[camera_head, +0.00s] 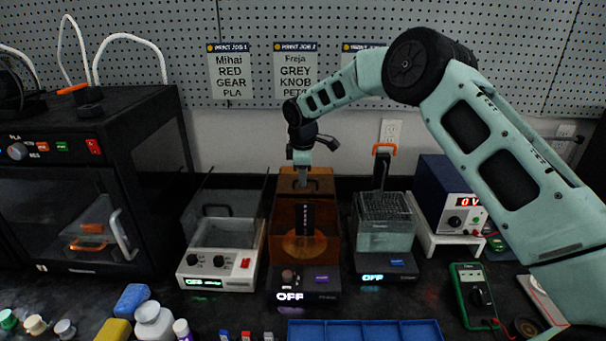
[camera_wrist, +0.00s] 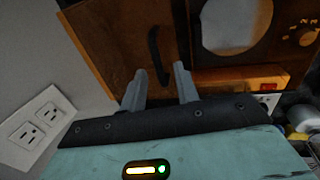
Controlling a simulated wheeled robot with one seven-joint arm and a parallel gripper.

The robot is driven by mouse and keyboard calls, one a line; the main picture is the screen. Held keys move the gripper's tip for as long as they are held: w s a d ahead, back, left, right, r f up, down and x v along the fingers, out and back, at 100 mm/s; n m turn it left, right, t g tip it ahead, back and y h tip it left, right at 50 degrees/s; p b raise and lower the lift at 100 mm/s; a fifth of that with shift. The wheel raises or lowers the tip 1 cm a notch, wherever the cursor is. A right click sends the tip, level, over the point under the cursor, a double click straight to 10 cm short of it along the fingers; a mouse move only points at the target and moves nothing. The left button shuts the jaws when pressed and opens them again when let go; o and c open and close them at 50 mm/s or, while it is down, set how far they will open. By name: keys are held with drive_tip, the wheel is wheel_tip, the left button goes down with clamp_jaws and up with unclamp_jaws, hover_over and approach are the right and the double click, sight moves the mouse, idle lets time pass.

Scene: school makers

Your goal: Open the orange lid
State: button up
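The orange see-through lid (camera_head: 286,215) covers the middle machine (camera_head: 306,278) on the bench and appears closed. In the wrist view the lid (camera_wrist: 125,40) shows as a brown-orange panel with a dark curved handle (camera_wrist: 155,55). My gripper (camera_head: 302,180) is at the top of the lid in the head view. In the wrist view its two grey fingers (camera_wrist: 158,84) are spread apart with nothing between them. The handle lies just beyond the fingertips, roughly in line with the gap. I cannot tell whether either finger touches the lid.
A white-fronted machine (camera_head: 222,268) stands close on the left, and a clear tank (camera_head: 385,235) with an orange-handled rack on the right. A black printer (camera_head: 85,190) is further left. A blue tray (camera_head: 365,331) lies in front. A pegboard wall (camera_head: 250,120) is behind.

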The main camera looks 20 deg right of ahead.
drive_tip(key=s+a+r+b, duration=0.1)
drive_tip(key=s+r+b, duration=0.1)
drive_tip(key=r, duration=1.5)
drive_tip(key=shift+s+b, duration=0.3)
drive_tip(key=shift+s, duration=0.35)
drive_tip(key=s+a+f+m, duration=0.1)
drive_tip(key=s+a, duration=0.3)
drive_tip(key=s, duration=0.4)
drive_tip(key=s+a+g+y, duration=0.1)
drive_tip(key=s+a, duration=0.3)
drive_tip(key=s, duration=0.3)
drive_tip(key=s+a+f+m, duration=0.1)
drive_tip(key=s+a, duration=0.3)
drive_tip(key=s, duration=0.4)
drive_tip(key=s+d+f+m, duration=0.1)
drive_tip(key=s+f, duration=0.1)
drive_tip(key=s, duration=0.6)
drive_tip(key=s+d+f+m, duration=0.2)
drive_tip(key=s+f, duration=0.1)
drive_tip(key=s, duration=0.5)
drive_tip(key=s+d+f+m+g, duration=0.1)
drive_tip(key=s+d+f, duration=0.1)
drive_tip(key=s, duration=0.6)
drive_tip(key=shift+f+m, duration=0.35)
drive_tip(key=shift+m, duration=0.05)
